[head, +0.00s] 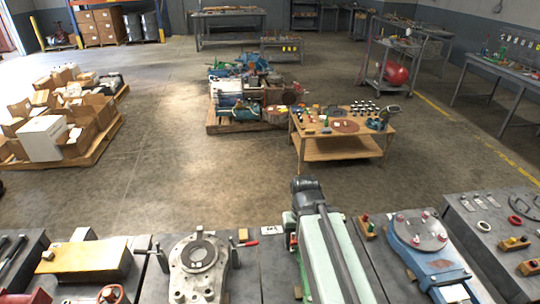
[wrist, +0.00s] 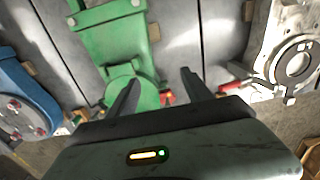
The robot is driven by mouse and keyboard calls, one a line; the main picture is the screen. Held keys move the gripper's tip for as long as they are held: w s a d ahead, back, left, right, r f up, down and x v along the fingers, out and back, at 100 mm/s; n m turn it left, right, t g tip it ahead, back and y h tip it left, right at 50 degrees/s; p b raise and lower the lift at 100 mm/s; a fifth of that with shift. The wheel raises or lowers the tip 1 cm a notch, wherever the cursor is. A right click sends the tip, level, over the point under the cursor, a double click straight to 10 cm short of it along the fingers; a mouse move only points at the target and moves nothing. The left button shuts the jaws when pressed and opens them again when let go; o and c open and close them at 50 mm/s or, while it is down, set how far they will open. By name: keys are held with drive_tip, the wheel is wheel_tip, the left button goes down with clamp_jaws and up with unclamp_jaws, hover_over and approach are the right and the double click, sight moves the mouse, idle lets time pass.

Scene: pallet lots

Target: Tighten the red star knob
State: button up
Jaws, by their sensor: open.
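My gripper (wrist: 160,92) is open and empty in the wrist view, its two dark fingers spread in front of a green fixture (wrist: 112,35). A small red part (wrist: 166,97) shows between the fingers, beside the green fixture's round end. Its shape is too small and partly hidden to tell whether it is the star knob. In the head view a red part (head: 293,240) shows left of my pale arm, which hides most of the green fixture. Several red knobs stand on the blue fixture's round plate (head: 421,231). A red ring-shaped part (head: 110,294) is at the bottom left.
A grey round fixture (head: 199,258) with a red-tipped handle stands left of my arm. A tan block (head: 87,260) lies farther left. Beyond the bench are a wooden table (head: 340,156), a loaded pallet and boxes (head: 45,137). Open floor lies at the centre left.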

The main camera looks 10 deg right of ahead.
drive_tip(key=n, duration=0.2)
drive_tip(key=n+b, duration=0.1)
drive_tip(key=n, duration=2)
hover_over(294, 238)
drive_tip(key=w, duration=0.1)
drive_tip(key=shift+f, duration=0.7)
drive_tip(key=shift+s+d+f+b, duration=0.15)
drive_tip(key=shift+f+b, duration=0.15)
drive_tip(key=shift+b, duration=0.2)
wheel_tip(294, 238, down, 8)
drive_tip(key=b, duration=0.7)
drive_tip(key=shift+r, duration=0.35)
clamp_jaws()
